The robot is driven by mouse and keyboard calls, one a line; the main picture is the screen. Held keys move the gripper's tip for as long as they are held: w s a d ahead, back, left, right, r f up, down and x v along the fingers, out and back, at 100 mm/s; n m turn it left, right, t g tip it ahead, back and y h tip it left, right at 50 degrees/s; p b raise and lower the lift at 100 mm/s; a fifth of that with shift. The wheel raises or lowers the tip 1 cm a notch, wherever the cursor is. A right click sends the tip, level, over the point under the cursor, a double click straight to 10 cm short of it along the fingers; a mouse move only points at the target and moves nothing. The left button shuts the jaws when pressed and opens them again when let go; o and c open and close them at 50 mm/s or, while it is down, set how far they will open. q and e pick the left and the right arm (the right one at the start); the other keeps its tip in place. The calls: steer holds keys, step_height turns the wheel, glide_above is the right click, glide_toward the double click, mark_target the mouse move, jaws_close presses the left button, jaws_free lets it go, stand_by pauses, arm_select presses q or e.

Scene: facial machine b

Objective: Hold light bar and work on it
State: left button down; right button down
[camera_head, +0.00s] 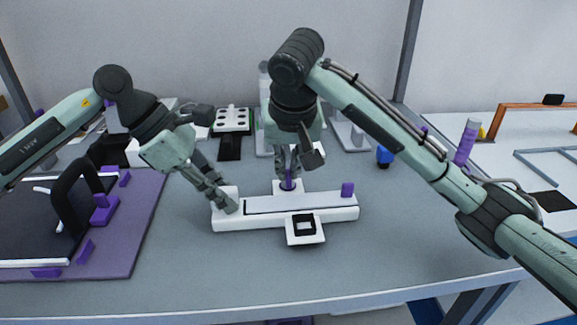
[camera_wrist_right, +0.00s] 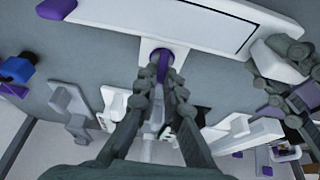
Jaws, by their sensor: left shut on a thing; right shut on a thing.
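The light bar (camera_head: 300,215) is a long white bar with a grey-topped strip, lying flat on the grey table. A purple block (camera_head: 347,189) is at its right end, and a white square tab with a black frame sticks out at its near side. My left gripper (camera_head: 229,207) is shut on the bar's white left end. My right gripper (camera_head: 288,180) points down behind the bar's middle. In the right wrist view its fingers (camera_wrist_right: 161,82) are shut on a purple peg (camera_wrist_right: 162,58) at a white tab on the bar's far side (camera_wrist_right: 205,22).
A purple mat (camera_head: 130,250) with a black handled tray lies at the left. White fixtures (camera_head: 232,120) stand along the back, and a blue piece (camera_head: 384,155) sits at the back right. The table front and right of the bar are clear.

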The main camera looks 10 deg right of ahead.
steer(key=shift+r, duration=0.15)
stand_by(0.3)
steer(key=c, duration=1.6)
jaws_free()
steer(key=shift+c, duration=0.2)
steer(key=v, duration=1.2)
